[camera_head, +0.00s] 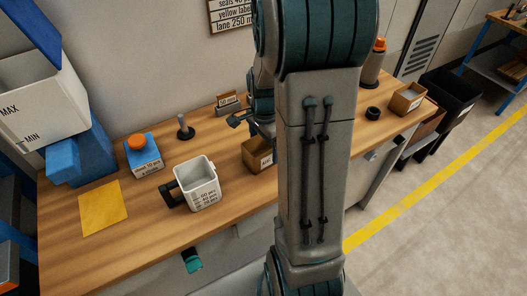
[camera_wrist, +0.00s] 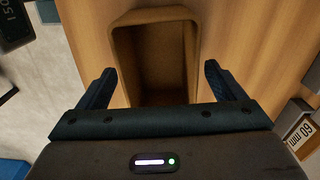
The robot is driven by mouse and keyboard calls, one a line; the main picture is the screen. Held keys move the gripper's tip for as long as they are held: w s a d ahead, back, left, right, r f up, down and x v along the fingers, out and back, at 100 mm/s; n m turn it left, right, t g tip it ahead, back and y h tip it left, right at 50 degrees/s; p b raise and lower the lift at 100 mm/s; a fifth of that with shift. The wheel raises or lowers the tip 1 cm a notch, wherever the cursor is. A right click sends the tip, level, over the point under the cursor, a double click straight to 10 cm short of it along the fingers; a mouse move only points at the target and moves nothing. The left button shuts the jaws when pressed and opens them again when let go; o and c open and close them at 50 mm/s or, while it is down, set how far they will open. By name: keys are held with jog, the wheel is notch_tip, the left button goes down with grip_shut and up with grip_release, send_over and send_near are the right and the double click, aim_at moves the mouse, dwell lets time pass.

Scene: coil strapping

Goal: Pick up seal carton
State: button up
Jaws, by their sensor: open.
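An open-topped brown carton (camera_head: 257,154) with a small label stands on the wooden workbench, partly hidden behind my arm. In the wrist view the carton (camera_wrist: 154,16) shows from above, with a dark, empty-looking inside. My gripper (camera_head: 250,122) is above the carton in the head view. In the wrist view my gripper (camera_wrist: 160,68) is open, with one finger to each side of the carton's near part. I see gaps between the fingers and the carton walls. The near end of the carton is hidden by the gripper body.
On the workbench (camera_head: 130,235) stand a white mug-like container (camera_head: 198,185), a blue box with an orange top (camera_head: 143,156), a black spindle (camera_head: 185,128) and a yellow sheet (camera_head: 103,207). Another open carton (camera_head: 407,99) stands at the right end. A labelled block (camera_wrist: 298,127) lies right of my gripper.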

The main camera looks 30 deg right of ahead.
jog(key=shift+f, duration=0.8)
jog(key=c, duration=1.1)
jog(key=shift+r, duration=0.1)
jog(key=shift+r, duration=0.55)
notch_tip(320, 180, up, 3)
jog(key=shift+f, duration=0.1)
jog(key=d+r, duration=0.2)
jog(key=d, duration=0.2)
jog(key=w+d+r+b, duration=0.1)
jog(key=d+r, duration=0.1)
jog(key=d, duration=0.1)
jog(key=d+r, duration=0.3)
jog(key=d, duration=0.1)
jog(key=shift+w+d, duration=0.15)
jog(key=shift+d, duration=0.15)
